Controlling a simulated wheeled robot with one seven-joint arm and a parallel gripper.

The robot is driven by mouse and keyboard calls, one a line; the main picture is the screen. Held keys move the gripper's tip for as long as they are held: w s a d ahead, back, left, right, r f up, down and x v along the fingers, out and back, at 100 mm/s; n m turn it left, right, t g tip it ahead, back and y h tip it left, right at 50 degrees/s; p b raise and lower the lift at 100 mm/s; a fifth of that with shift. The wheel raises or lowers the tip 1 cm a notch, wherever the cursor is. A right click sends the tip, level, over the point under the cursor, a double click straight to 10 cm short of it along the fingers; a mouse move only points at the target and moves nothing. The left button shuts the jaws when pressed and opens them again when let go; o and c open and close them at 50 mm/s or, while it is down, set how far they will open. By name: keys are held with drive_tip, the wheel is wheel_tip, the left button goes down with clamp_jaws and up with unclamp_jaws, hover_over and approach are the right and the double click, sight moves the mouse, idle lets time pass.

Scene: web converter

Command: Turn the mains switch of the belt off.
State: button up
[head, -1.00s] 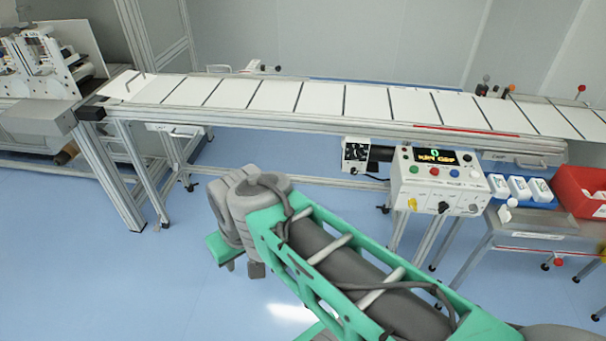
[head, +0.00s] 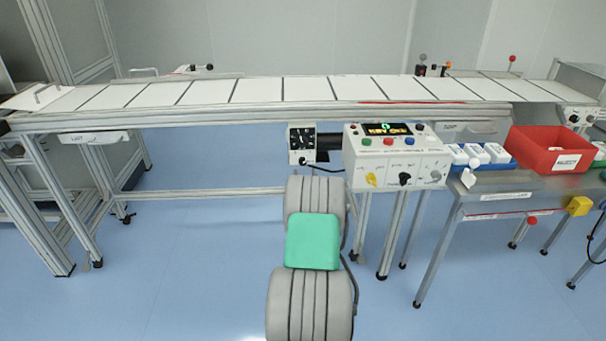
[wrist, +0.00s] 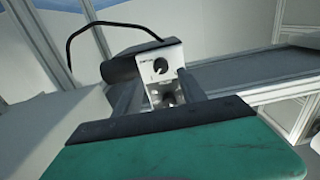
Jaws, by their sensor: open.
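The belt's white control box (head: 397,155) hangs at the front of the belt, with a lit display and coloured buttons on top. Its front face has a yellow knob (head: 371,179), a black knob (head: 404,178) and a grey one (head: 435,177). Their labels are too small to read, so I cannot tell which is the mains switch. In the wrist view my gripper (wrist: 160,92) is open, pointing towards a white panel (wrist: 153,64) with a round black part (wrist: 160,67). Something below it, between the fingers, is unclear. The head view hides my gripper behind my arm.
The long belt (head: 255,92) runs across behind the box. A small black-fronted unit (head: 302,138) with knobs sits left of the box. To the right, a steel table (head: 500,186) bears white packs and a red bin (head: 553,147). Blue floor is free at left.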

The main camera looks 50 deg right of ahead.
sight(303, 163)
drive_tip(key=b+x, duration=0.1)
drive_tip(key=x, duration=0.6)
drive_tip(key=shift+r, duration=0.1)
drive_tip(key=shift+a, duration=0.1)
drive_tip(key=shift+w, duration=0.1)
clamp_jaws()
